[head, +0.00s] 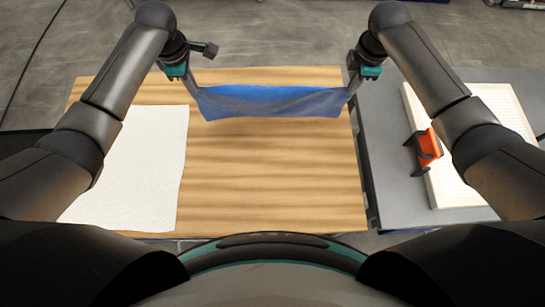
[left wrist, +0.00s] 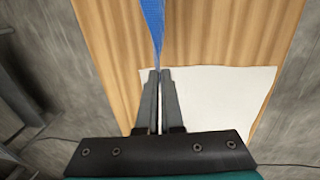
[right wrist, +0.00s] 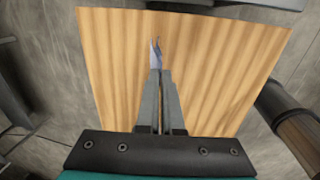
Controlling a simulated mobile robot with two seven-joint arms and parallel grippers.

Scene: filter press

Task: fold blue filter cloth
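The blue filter cloth (head: 272,101) hangs between my two grippers over the far part of the wooden table, its upper edge bright blue and its lower part greyer. My left gripper (head: 194,86) is shut on the cloth's left end; in the left wrist view the cloth (left wrist: 154,25) runs up from the closed fingertips (left wrist: 159,72). My right gripper (head: 352,86) is at the cloth's right end. In the right wrist view its fingers (right wrist: 161,73) are closed together, with the cloth (right wrist: 156,54) at their tips. Whether the cloth's lower edge touches the table cannot be told.
A white sheet (head: 135,165) lies on the left of the wooden table (head: 270,190). The table's middle and right are clear. A grey surface (head: 395,160) on the right carries a pale perforated panel (head: 455,195) and an orange and black clamp-like object (head: 429,146).

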